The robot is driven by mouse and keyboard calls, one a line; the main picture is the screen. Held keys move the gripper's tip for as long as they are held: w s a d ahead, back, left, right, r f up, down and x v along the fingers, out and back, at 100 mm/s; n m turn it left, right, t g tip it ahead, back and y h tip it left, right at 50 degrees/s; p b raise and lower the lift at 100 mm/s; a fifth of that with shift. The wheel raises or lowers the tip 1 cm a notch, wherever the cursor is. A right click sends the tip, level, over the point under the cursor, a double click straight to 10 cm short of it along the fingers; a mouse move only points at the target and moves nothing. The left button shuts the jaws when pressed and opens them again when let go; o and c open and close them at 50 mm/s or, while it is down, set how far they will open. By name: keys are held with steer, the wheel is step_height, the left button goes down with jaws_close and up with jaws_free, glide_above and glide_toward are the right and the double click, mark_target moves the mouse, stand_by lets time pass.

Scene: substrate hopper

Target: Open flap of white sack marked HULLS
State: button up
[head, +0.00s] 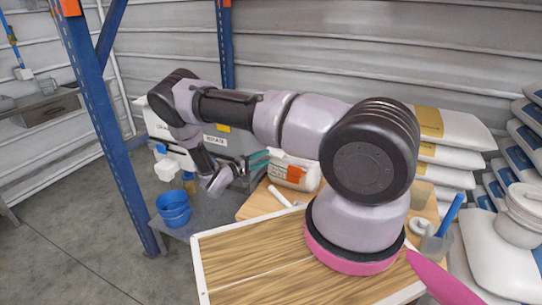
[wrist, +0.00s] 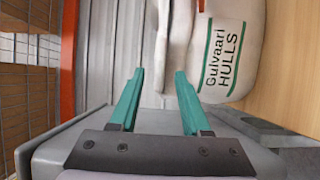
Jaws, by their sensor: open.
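The white sack marked HULLS (wrist: 232,35) fills the upper right of the wrist view, with green stripes and its lettering turned sideways. A pale folded strip of it (wrist: 178,35) stands on its left side, beyond the fingertips; it looks like the sack's flap, closed or open I cannot tell. My gripper (wrist: 160,73) is open with green fingers and nothing between them. The right finger's tip is close to the sack; touching or apart I cannot tell. In the head view, my gripper (head: 263,160) is just left of a white sack with an orange patch (head: 296,172), partly hidden by my arm.
A blue post (head: 108,130) rises at left. White sacks (head: 450,127) are stacked at right. A wooden top (head: 245,265) lies in front; floor at left is clear.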

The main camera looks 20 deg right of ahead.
mark_target(270, 155)
steer(key=shift+x, duration=2.15)
jaws_close()
